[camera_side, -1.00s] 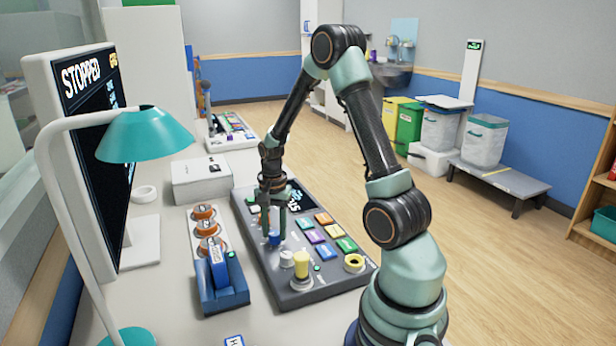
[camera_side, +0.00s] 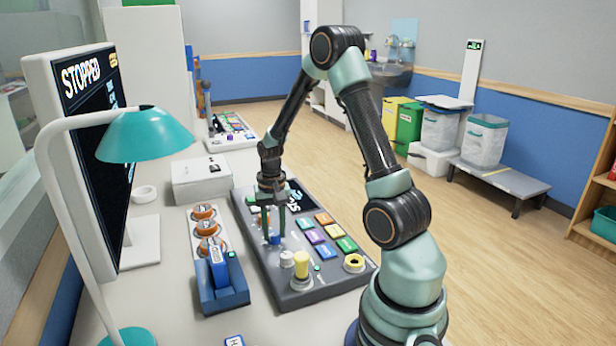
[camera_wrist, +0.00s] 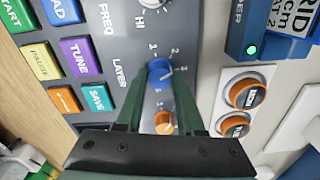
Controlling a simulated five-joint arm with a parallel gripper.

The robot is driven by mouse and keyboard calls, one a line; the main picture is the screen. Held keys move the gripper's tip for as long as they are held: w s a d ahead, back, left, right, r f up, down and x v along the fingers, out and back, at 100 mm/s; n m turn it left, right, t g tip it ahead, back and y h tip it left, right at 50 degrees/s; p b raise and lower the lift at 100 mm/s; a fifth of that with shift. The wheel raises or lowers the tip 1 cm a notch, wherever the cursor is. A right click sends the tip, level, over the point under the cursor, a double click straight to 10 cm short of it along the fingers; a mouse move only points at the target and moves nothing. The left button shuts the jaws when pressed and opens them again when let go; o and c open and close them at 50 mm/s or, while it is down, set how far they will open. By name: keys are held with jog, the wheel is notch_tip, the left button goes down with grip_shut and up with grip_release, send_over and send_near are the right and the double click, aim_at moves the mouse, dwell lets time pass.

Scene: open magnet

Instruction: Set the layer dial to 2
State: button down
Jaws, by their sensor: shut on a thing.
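The layer dial is a small blue knob (camera_wrist: 160,71) on the grey control panel (camera_side: 262,255), beside the word LAYER and small numbers, among them 1, 2 and 3. A pale pointer mark shows on the knob; it seems to point right, but I cannot tell the exact number. My gripper (camera_wrist: 158,79) is shut on the blue knob, one dark green finger on each side. In the side view my gripper (camera_side: 274,230) comes straight down onto the panel, and the blue knob (camera_side: 275,239) shows at its fingertips.
An orange knob (camera_wrist: 164,122) sits close to the blue one, between my fingers in the wrist view. A white knob (camera_side: 287,259), a yellow knob (camera_side: 302,263) and several coloured buttons (camera_side: 314,237) are on the panel. A blue holder (camera_side: 222,290) stands to the left.

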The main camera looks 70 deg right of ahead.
aim_at(275, 233)
jog(key=shift+s+d+n, duration=0.1)
jog(key=shift+s+n, duration=0.05)
jog(key=shift+n, duration=2.05)
jog(key=c, duration=0.5)
grip_release()
jog(key=shift+r, duration=0.1)
notch_tip(275, 233, up, 12)
jog(key=shift+f, duration=0.1)
